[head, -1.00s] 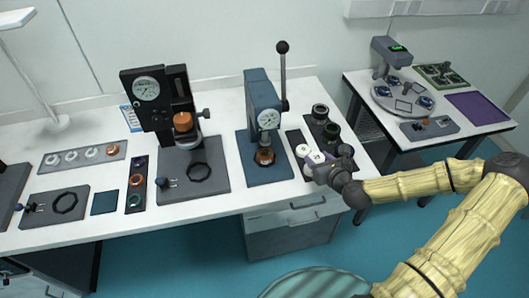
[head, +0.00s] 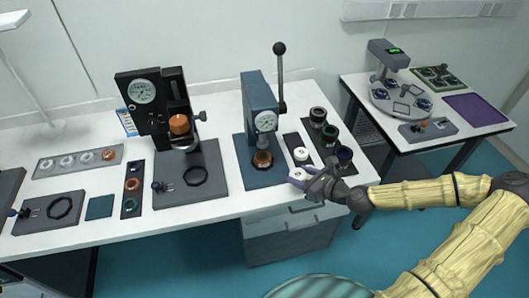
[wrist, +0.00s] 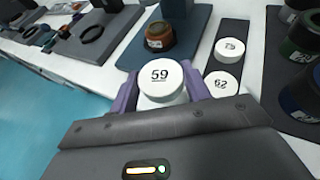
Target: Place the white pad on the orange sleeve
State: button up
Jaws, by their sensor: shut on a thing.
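My gripper (wrist: 160,90) has its purple fingers shut on a white pad marked 59 (wrist: 160,76). The held pad (head: 298,174) shows in the head view near the front edge of the white table, right of the blue press. An orange-brown sleeve (wrist: 159,36) with a small label stands on the blue press's base, ahead of the pad and apart from it. In the head view this sleeve (head: 262,159) sits under the press's ram. A brighter orange piece (head: 179,124) is on the black press further left.
Two more white pads, 75 (wrist: 229,49) and 62 (wrist: 221,83), lie on a dark strip right of the held pad. Dark and green cylinders (head: 329,133) stand on a mat further right. The blue press (head: 260,105) has a tall lever and gauge.

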jog(key=p, duration=0.2)
send_near(265, 156)
jog(key=w+a, duration=0.3)
jog(key=shift+w+a, duration=0.25)
jog(key=shift+a, duration=0.1)
jog(key=shift+r, duration=0.1)
jog(key=shift+w+a, duration=0.2)
jog(key=shift+a, duration=0.1)
jog(key=shift+w+a+r+p, duration=0.1)
jog(key=shift+w+a+p, duration=0.5)
jog(key=shift+w+a, duration=0.4)
jog(key=shift+w+a+f+p, duration=0.1)
jog(key=shift+f+p, duration=0.05)
jog(key=shift+f, duration=0.25)
jog(key=shift+w+a+f+p, duration=0.1)
jog(key=shift+f+p, duration=0.05)
jog(key=shift+f, duration=0.25)
jog(key=shift+d, duration=0.15)
jog(key=shift+f, duration=0.2)
jog(key=o, duration=1.1)
jog(key=shift+c, duration=0.2)
